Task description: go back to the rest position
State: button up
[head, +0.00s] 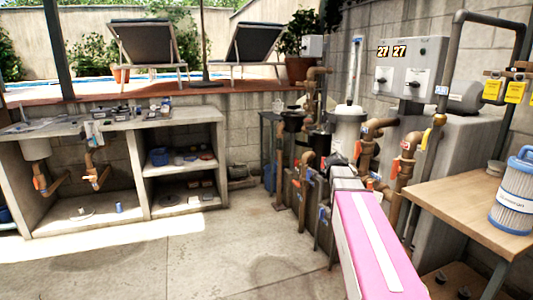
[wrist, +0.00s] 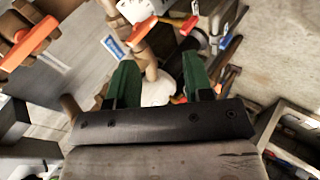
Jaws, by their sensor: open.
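My gripper (wrist: 160,78) shows in the wrist view as two green fingers standing well apart on a dark bar. Nothing is held between them. Behind the gap are a brown pipe and a pale rounded thing, blurred; I cannot tell how far off they are. In the head view my pink arm reaches from the lower right toward the pool plumbing, and its far end hides the fingers.
Brown pipes (head: 308,165) and a white filter housing (head: 347,130) crowd around my arm's far end. A wooden table (head: 455,200) with a blue-and-white cartridge (head: 514,190) stands at the right. A concrete bench (head: 132,130) stands at the left. The floor (head: 190,250) between is clear.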

jog(key=s+a+f+m+g+y, duration=0.1)
jog(key=s+a+f+g+y, duration=0.1)
jog(key=s+a+f, duration=0.6)
jog(key=s+a+f+m+g+y, duration=0.1)
jog(key=s+a+f+g+y, duration=0.1)
jog(key=s+a+f+y, duration=0.3)
jog(key=s+a+f, duration=0.4)
jog(key=s+f, duration=0.3)
jog(key=f, duration=0.2)
jog(key=shift+s+m, duration=0.2)
jog(key=shift+m, duration=0.1)
